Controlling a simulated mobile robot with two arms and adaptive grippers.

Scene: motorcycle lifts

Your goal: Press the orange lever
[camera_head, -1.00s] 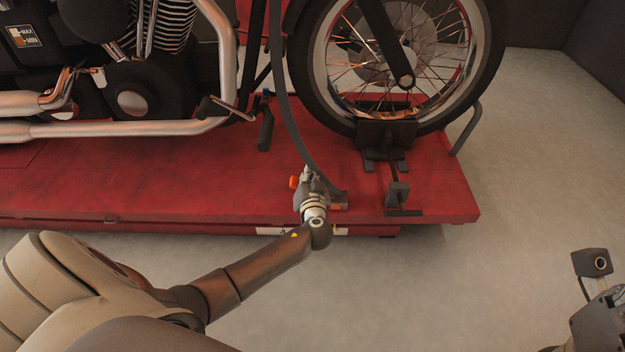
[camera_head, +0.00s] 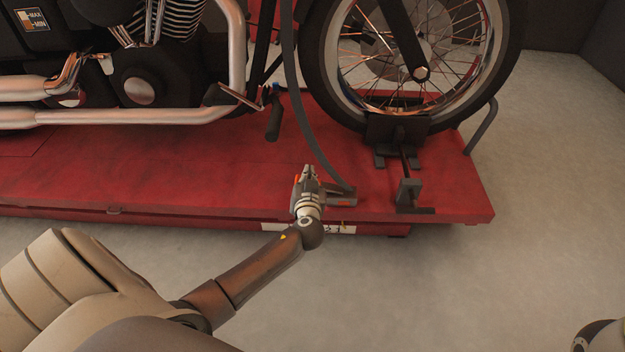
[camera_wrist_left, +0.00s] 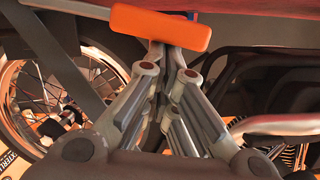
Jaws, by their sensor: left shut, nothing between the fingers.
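The orange lever (camera_wrist_left: 160,27) shows large at the top of the left wrist view, across the tips of my left gripper (camera_wrist_left: 172,52). It hides the fingertips, and I cannot tell whether they touch it. In the head view, my left gripper (camera_head: 308,170) is over the front edge of the red lift platform (camera_head: 200,185), beside the hose's lower end. It is shut and empty. Only a small bit of orange shows beside it there.
A motorcycle stands on the lift, its front wheel (camera_head: 410,60) in a black wheel clamp (camera_head: 398,130). A dark hose (camera_head: 305,110) runs down to a small block (camera_head: 341,199) right of my left gripper. The grey floor (camera_head: 540,180) is clear at right.

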